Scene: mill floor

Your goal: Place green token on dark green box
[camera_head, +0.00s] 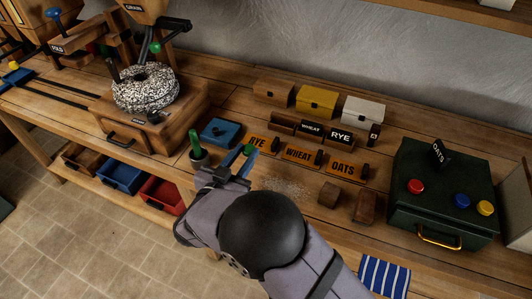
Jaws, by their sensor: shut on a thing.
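My gripper (241,160) is over the workbench, left of the middle of the picture. It is shut on a small green token (248,150), which shows at its fingertips beside the RYE plate. My arm hides part of the token's surroundings. The dark green box (408,218) stands at the right of the bench, well apart from my gripper. Its lid is closed. A red token (415,186), a blue token (462,200) and a yellow token (485,208) sit on its top, with a black OATS tag (438,152) behind them.
Orange RYE, WHEAT and OATS plates (298,155) with black knobs lie between my gripper and the box. Two wooden blocks (329,194) stand before them. A grain mill (146,88) stands left.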

